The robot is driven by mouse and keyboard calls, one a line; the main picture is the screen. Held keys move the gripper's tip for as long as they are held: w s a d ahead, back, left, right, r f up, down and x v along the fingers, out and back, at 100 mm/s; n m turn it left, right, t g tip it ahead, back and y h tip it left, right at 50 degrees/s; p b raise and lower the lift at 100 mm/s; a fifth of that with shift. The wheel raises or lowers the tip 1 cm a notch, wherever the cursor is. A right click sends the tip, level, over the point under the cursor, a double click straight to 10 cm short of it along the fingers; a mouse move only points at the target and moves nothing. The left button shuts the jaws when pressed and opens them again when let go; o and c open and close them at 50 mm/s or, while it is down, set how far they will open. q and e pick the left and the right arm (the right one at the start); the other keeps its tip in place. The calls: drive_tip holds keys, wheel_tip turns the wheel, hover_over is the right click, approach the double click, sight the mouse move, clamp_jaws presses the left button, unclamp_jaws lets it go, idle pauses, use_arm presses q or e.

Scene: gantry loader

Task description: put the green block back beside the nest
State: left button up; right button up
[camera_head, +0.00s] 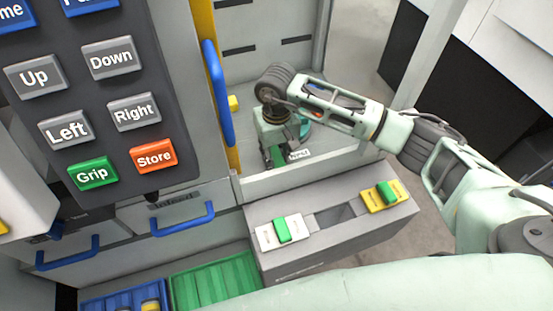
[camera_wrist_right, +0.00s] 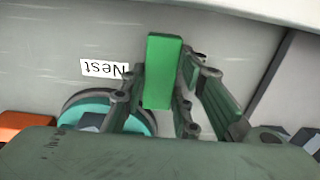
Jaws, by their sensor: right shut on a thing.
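The green block (camera_wrist_right: 162,70) stands between the fingers of my right gripper (camera_wrist_right: 180,95) in the right wrist view, and the gripper is shut on it. In the head view my right gripper (camera_head: 275,155) points down into the bay beside the "Nest" label (camera_head: 299,155). The nest, a round teal-rimmed thing (camera_wrist_right: 140,118), is partly hidden behind the gripper in the wrist view. Its teal edge (camera_head: 304,126) shows behind the gripper in the head view. Whether the block touches the bay floor I cannot tell. My left gripper is not in view.
A grey rack (camera_head: 335,240) in front of the bay carries a white and a yellow holder, each with a green piece (camera_head: 282,230). A blue handle (camera_head: 216,95) and a button panel (camera_head: 100,110) stand to the left. Blue and green bins (camera_head: 215,280) lie below.

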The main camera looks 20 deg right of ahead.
drive_tip(key=shift+r, duration=0.1)
clamp_jaws()
drive_tip(key=shift+w+r, duration=0.1)
drive_tip(key=shift+r, duration=0.2)
wheel_tip(320, 180, up, 8)
drive_tip(key=r+b, duration=0.1)
drive_tip(key=b, duration=0.2)
wheel_tip(320, 180, up, 7)
hover_over(276, 158)
drive_tip(key=s+d+f, duration=0.2)
drive_tip(key=s, duration=0.5)
drive_tip(key=s+d+f, duration=0.2)
drive_tip(key=s+f, duration=0.1)
drive_tip(key=s, duration=0.4)
drive_tip(key=shift+s+f, duration=0.15)
drive_tip(key=shift+f, duration=0.15)
drive_tip(key=shift+d, duration=0.1)
